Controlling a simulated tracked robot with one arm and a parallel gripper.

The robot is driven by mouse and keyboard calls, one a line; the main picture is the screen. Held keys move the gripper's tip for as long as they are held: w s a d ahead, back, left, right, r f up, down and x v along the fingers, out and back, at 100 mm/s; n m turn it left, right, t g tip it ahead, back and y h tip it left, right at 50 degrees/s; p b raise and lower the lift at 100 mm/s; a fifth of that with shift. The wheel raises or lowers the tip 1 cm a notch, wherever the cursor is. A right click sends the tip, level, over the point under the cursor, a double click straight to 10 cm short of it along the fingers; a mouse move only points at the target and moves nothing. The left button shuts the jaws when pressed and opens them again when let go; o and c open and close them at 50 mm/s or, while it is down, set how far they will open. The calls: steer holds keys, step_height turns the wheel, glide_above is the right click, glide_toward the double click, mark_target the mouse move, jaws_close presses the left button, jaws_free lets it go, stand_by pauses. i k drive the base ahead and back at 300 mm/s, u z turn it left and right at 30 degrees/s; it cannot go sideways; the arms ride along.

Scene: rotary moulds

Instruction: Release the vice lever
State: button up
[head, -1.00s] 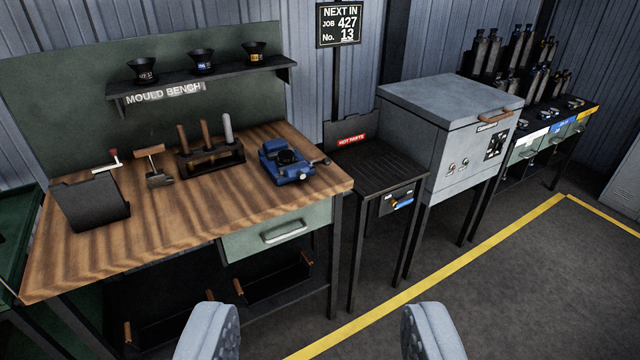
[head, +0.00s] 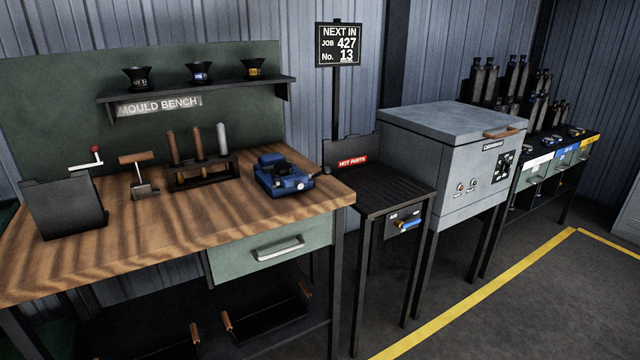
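The blue vice (head: 284,184) sits on the right end of the wooden mould bench (head: 150,235), close to its right edge. A small dark piece, perhaps its lever (head: 326,171), shows at the vice's right side. It is too small to tell how the lever is set or whether the jaws hold anything. My gripper does not show in this view, so its fingers and anything between them are out of sight. Nothing of mine touches the vice in the picture.
A tool rack (head: 205,172), a wooden-handled tool (head: 143,178) and a dark box (head: 64,208) stand left of the vice. A hot parts stand (head: 383,192) and a grey oven (head: 450,135) stand to the right. The floor at the lower right is clear.

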mark_target(326, 171)
steer(key=u, duration=0.2)
steer(key=k, duration=0.35)
steer(key=z, duration=0.85)
steer(key=i, duration=1.9)
steer(key=u, duration=0.5)
